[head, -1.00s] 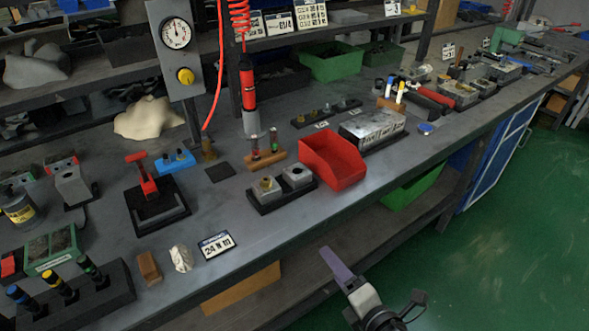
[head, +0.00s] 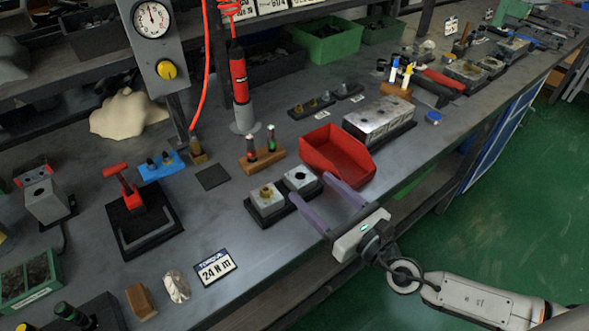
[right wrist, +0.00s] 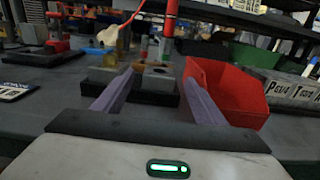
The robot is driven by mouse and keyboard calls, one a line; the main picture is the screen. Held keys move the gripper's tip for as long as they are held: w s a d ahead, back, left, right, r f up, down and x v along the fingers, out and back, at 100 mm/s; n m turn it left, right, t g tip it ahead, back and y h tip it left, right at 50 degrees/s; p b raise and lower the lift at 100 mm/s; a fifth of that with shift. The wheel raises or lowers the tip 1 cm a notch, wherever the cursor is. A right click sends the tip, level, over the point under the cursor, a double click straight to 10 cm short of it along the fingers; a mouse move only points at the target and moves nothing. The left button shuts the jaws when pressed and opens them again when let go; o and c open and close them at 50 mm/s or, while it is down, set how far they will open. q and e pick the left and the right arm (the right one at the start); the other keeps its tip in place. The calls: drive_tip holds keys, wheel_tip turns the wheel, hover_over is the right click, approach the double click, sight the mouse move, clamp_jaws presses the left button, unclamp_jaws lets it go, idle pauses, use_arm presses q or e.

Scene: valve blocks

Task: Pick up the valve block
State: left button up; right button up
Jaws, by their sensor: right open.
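The left block (head: 265,196) has a brass-coloured fitting on top; the right block (head: 300,177) has a dark round hole. In the right wrist view, the right block (right wrist: 158,79) shows between the fingers and the left block (right wrist: 103,76) lies left of them. My right gripper (head: 311,187) is open and empty, its purple fingers pointing at the blocks from the front. Whether the fingertips reach beside the right block is hard to tell. My left gripper is out of view.
A red bin (head: 338,160) stands close to the right of the blocks, by my right finger. Behind are a wooden holder (head: 263,161) and a hanging red tool (head: 239,85). A torque sign (head: 215,267) lies front left. The bench between sign and blocks is clear.

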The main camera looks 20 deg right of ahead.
sight(308, 183)
drive_tip(key=x, duration=0.3)
drive_tip(key=shift+w+a+r, duration=0.15)
drive_tip(key=shift+w+a, duration=0.05)
drive_tip(key=shift+w, duration=0.15)
drive_tip(key=shift+w+a+p, duration=0.2)
drive_tip(key=shift+w+p, duration=0.1)
drive_tip(key=shift+w, duration=0.2)
drive_tip(key=x, duration=0.5)
drive_tip(key=shift+c, duration=0.6)
drive_tip(key=c, duration=1.3)
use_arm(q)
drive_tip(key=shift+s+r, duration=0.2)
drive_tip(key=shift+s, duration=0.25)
